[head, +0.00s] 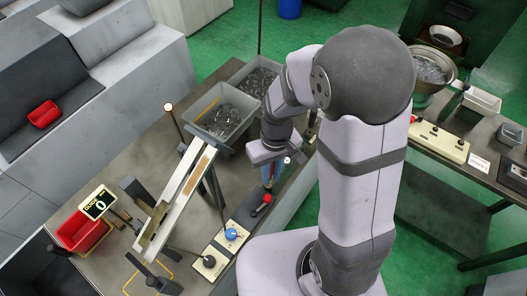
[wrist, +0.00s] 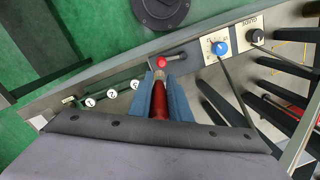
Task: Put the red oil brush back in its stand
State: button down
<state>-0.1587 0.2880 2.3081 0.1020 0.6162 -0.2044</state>
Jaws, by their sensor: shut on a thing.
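My gripper (head: 271,176) is over the front right part of the workbench, its blue fingers pointing down. In the wrist view the fingers (wrist: 163,92) are shut on the red oil brush (wrist: 159,106), one on each side of its red handle. A paler, narrow part of the brush shows beyond the handle. In the head view only a thin red strip of it shows between the fingers. I cannot make out the brush's stand in either view.
A red-knobbed lever (head: 266,199) is close to the fingertips, beside a control box with a blue knob (head: 231,234). Grey bins of metal parts (head: 232,142) stand behind. A sloping rail (head: 180,192) and red bin (head: 82,232) are at left. Numbered white discs (wrist: 112,93) show in the wrist view.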

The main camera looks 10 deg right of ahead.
jog(key=s+a+r+n+p, duration=0.2)
jog(key=s+a+r+n, duration=0.1)
jog(key=s, duration=0.3)
jog(key=s+a+f+n+b, duration=0.2)
jog(key=s+a+f+n, duration=0.2)
jog(key=s+a, duration=0.6)
jog(key=s+a+f+n+b, duration=0.2)
jog(key=s+a+f+n, duration=0.25)
jog(key=s+a, duration=0.6)
jog(key=s+a+r+n, duration=0.3)
jog(key=s+a, duration=0.4)
jog(key=a, duration=0.4)
jog(key=shift+a+t+h+b, duration=0.3)
jog(key=shift+a+t+b, duration=0.1)
jog(key=shift+r, duration=0.15)
jog(key=shift+f+b, duration=1.25)
jog(key=shift+f, duration=0.85)
jog(key=shift+f, duration=0.3)
jog(key=shift+f+b, duration=1.55)
jog(key=shift+f, duration=0.85)
